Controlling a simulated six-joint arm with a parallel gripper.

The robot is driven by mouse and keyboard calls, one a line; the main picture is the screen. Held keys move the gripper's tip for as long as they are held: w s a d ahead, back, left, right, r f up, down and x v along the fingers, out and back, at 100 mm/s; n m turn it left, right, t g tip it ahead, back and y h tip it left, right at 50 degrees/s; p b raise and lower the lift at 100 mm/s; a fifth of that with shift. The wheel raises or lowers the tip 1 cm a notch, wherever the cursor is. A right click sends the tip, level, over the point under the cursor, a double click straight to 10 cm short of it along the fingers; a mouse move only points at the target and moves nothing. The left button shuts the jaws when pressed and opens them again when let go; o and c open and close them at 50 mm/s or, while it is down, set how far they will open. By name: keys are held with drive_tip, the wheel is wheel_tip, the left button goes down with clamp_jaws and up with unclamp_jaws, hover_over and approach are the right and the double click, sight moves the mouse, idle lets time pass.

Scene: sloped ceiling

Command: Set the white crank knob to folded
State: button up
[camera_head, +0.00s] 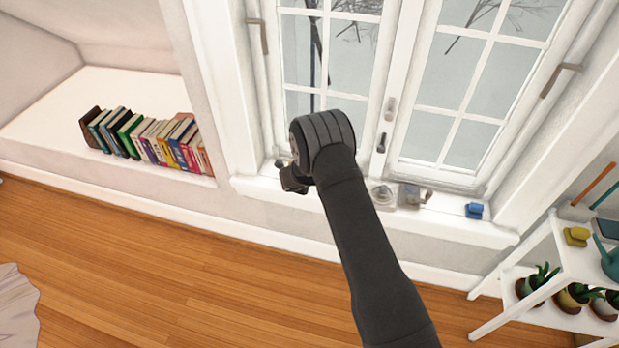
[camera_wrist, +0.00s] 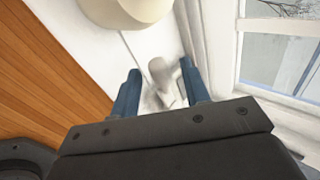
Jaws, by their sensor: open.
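In the wrist view a pale white-grey crank knob (camera_wrist: 163,82) stands out between the two blue fingers of my gripper (camera_wrist: 160,72). The fingers are apart, one on each side of the knob. I cannot tell whether either finger touches it. The base of the knob is hidden low between the fingers. In the head view my gripper (camera_head: 293,178) is a dark shape at the window sill (camera_head: 460,228), left of my wrist. The knob is not clearly visible there, and my arm covers part of the sill.
A cream rounded object (camera_wrist: 115,12) is close beyond the fingers in the wrist view. A pale round item (camera_head: 383,195), a grey item (camera_head: 411,196) and a blue item (camera_head: 474,210) stand on the sill. A plant shelf (camera_head: 555,290) stands right.

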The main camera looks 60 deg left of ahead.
drive_tip(key=shift+c, duration=0.4)
clamp_jaws()
drive_tip(key=shift+s+a+f+n+t+h, duration=0.2)
drive_tip(key=shift+f+n+t+h, duration=0.2)
drive_tip(key=shift+t+h, duration=0.25)
drive_tip(key=shift+o, duration=0.4)
unclamp_jaws()
drive_tip(key=shift+d+r, duration=0.1)
drive_tip(key=v, duration=1.7)
drive_tip(key=shift+s, duration=0.25)
